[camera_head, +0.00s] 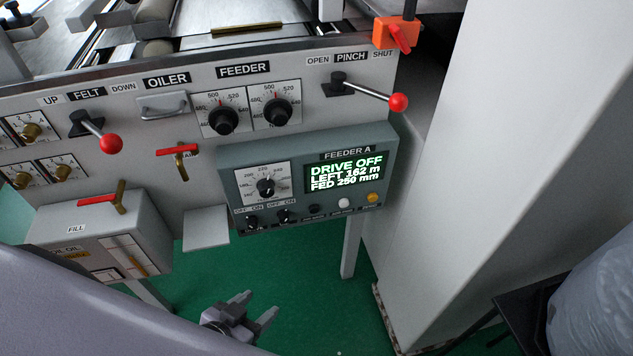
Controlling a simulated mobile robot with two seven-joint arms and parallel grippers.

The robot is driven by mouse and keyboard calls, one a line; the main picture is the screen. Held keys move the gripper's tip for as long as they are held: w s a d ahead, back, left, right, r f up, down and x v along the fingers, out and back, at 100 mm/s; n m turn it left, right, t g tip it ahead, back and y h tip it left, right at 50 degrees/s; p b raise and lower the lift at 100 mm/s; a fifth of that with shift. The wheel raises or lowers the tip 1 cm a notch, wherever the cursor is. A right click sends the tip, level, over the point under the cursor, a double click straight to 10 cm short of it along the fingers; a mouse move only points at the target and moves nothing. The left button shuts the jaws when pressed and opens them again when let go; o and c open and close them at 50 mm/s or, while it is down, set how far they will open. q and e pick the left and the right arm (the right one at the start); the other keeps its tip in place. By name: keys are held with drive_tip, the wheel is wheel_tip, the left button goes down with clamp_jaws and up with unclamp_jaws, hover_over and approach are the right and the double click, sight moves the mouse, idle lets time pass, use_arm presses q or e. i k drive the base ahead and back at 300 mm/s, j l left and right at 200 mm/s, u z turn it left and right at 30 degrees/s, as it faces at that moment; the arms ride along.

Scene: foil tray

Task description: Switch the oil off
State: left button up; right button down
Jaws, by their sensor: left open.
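The oil tank (150,222), a grey box marked FILL, stands at the lower left. A red lever (97,200) on a brass stem sits at its top and points left. Under the OILER label (167,80) is a metal handle (163,106). Below that, a second red lever (177,150) on a brass stem lies nearly level and partly covers its label. My left gripper (259,305) is open and empty, low over the green floor, below the feeder box and apart from both levers. My right gripper is not in view.
The feeder box (225,158) juts out, its screen (345,172) reading DRIVE OFF. Red-knobbed FELT (110,144) and PINCH (397,102) levers stick out of the panel. A white cabinet (510,150) stands right. Green floor (310,290) is open around my left gripper.

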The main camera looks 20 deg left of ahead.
sight(283, 215)
drive_tip(key=u, duration=1.05)
